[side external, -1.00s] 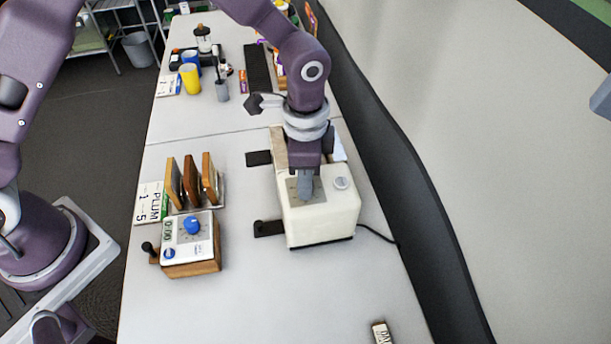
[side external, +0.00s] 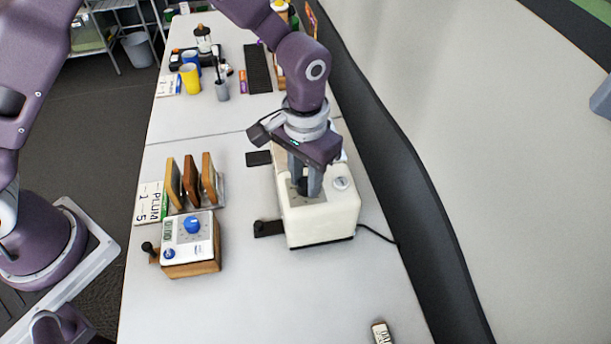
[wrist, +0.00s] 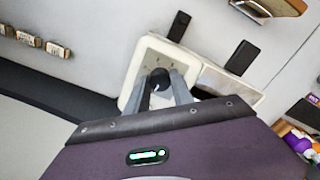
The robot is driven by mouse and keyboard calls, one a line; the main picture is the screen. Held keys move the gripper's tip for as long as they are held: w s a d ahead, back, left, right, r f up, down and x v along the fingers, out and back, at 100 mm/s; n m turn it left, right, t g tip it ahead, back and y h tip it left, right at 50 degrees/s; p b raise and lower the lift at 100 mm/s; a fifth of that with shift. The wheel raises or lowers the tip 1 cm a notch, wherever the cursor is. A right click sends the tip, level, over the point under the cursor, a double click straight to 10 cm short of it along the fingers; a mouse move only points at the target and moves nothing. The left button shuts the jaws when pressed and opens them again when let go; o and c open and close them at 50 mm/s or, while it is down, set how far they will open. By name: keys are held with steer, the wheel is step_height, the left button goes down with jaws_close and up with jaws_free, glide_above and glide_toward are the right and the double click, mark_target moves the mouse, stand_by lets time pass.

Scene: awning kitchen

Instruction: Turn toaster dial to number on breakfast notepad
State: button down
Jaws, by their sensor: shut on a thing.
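The cream toaster (side external: 325,218) stands on the worktop, with a grey dial plate on its top. My gripper (side external: 306,190) points down over this plate, its fingers on either side of a dark round dial. In the wrist view the black dial (wrist: 159,76) sits between the two grey fingertips (wrist: 160,92), and the gripper is shut on it. The marks around the dial are too small to read. I cannot tell which paper is the breakfast notepad.
A wooden-sided timer box (side external: 190,246) with blue knobs stands left of the toaster. Several upright slices (side external: 190,182) stand in a rack behind it. Cups, including a yellow one (side external: 190,78), stand at the far end. The front worktop is mostly clear.

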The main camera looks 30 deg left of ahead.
mark_target(305, 182)
steer(key=shift+n, duration=0.9)
steer(key=c, duration=1.1)
jaws_free()
steer(key=shift+r, duration=0.15)
step_height(305, 182, up, 7)
steer(key=shift+f, duration=0.15)
